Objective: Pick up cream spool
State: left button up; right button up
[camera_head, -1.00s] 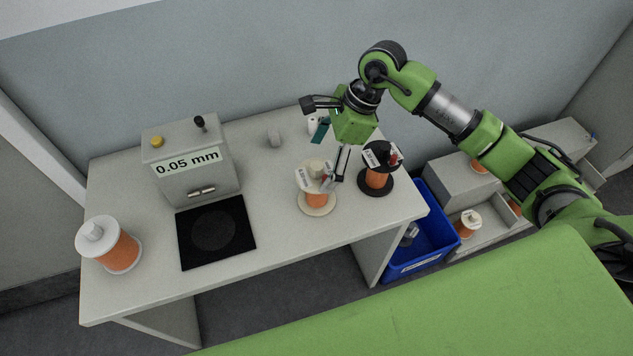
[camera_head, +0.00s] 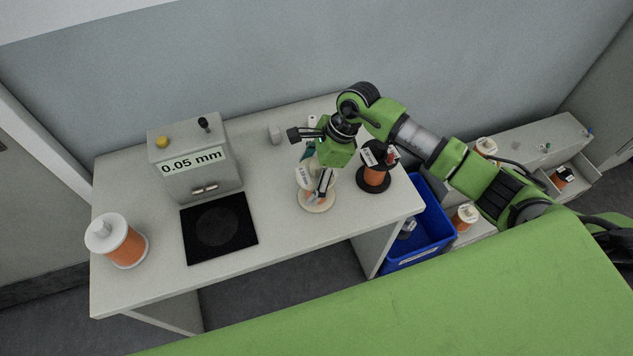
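The cream spool (camera_head: 312,207) stands upright on the table, right of the middle. It has cream flanges, a white label on top and orange winding. My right gripper (camera_head: 322,188) points down over this spool, and its grey fingers overlap the spool's top and right side. The gripper body and fingers hide part of the spool. I cannot tell whether the fingers touch it or how far apart they are. My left gripper is not in view.
A black spool (camera_head: 374,178) stands close right of the cream one. A white spool (camera_head: 118,242) stands at the table's left end. A grey 0.05 mm device (camera_head: 195,172) has a black pad (camera_head: 219,228) in front. A blue bin (camera_head: 432,232) stands right of the table (camera_head: 275,240).

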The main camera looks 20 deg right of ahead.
jog(key=c, duration=1)
jog(key=shift+w+r, duration=0.1)
jog(key=shift+r, duration=0.1)
